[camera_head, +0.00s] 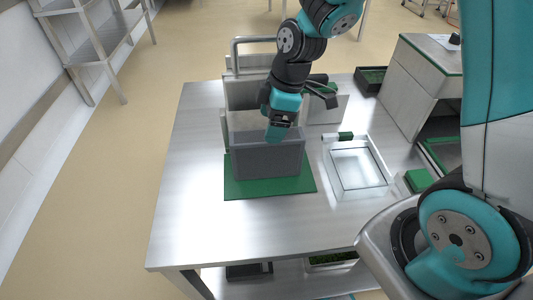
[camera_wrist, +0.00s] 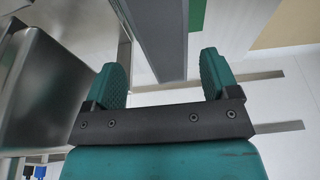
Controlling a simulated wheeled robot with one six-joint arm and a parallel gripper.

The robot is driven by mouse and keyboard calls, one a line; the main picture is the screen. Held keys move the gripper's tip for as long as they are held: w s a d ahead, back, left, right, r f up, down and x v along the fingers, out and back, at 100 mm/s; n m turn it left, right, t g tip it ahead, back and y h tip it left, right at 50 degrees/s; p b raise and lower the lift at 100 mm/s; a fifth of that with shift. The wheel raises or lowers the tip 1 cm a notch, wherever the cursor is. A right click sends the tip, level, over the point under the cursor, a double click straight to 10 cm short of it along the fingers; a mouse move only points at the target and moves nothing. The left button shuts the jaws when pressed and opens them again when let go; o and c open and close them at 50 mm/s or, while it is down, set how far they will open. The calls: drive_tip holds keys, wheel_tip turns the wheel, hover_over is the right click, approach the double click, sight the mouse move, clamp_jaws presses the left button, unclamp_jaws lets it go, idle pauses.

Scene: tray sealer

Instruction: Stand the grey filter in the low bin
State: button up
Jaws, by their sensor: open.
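A grey box-shaped bin (camera_head: 268,160) stands on a green mat (camera_head: 240,189) on the steel table, in front of a taller steel unit. I cannot make out the grey filter for certain. In the wrist view a long grey panel (camera_wrist: 160,35) runs down between my fingers; I cannot tell whether it is the filter or the bin's wall. My gripper (camera_head: 276,128) is over the bin's rim in the head view. Its two teal fingers (camera_wrist: 162,78) are apart in the wrist view, with no clear contact on the panel. The arm hides part of the bin's top.
The tall steel unit (camera_head: 240,97) with a bent tube handle stands just behind the bin. To the right lie a clear shallow tray (camera_head: 358,169) and a green block (camera_head: 417,180). The table's left and front parts are bare.

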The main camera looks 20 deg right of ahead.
sight(267, 155)
drive_tip(key=x, duration=0.6)
drive_tip(key=shift+s+p, duration=0.3)
drive_tip(key=shift+p, duration=0.05)
drive_tip(key=shift+a, duration=0.15)
drive_tip(key=c, duration=1.2)
drive_tip(key=shift+o, duration=0.2)
